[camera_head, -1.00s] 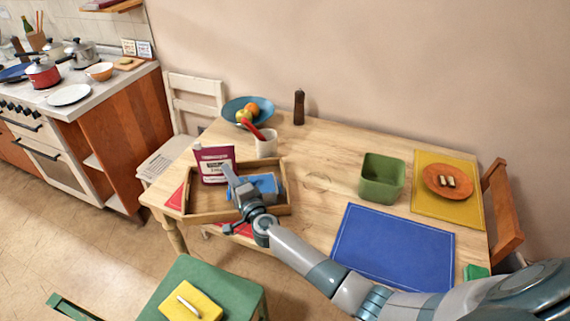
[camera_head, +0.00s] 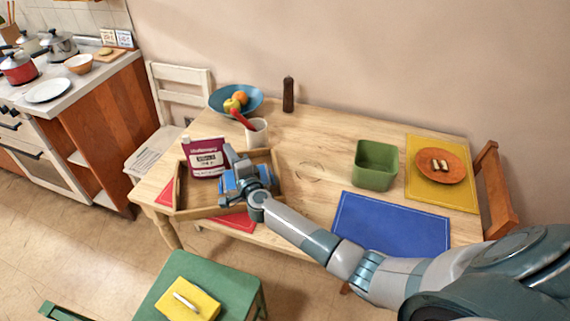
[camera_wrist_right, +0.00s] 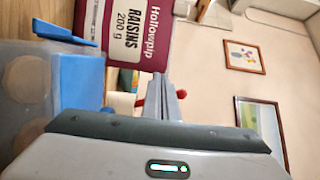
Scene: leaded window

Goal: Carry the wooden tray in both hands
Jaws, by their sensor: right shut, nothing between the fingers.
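The wooden tray (camera_head: 196,213) rests on the table at its left front, over a red placemat. A purple-and-white raisins box (camera_head: 205,160) stands at the tray's left; its label also shows in the right wrist view (camera_wrist_right: 135,35). A blue item (camera_head: 229,184) lies in the tray, partly hidden by my right gripper; a blue piece also shows in the wrist view (camera_wrist_right: 78,80). My right gripper (camera_head: 231,155) is shut and empty, over the tray beside the box. It holds no part of the tray. My left gripper is out of view.
Behind the tray stand a white cup (camera_head: 257,134) with a red item and a blue fruit bowl (camera_head: 218,103). A green bin (camera_head: 376,167), blue mat (camera_head: 388,224) and orange plate (camera_head: 458,168) are to the right. A green stool (camera_head: 236,285) is in front.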

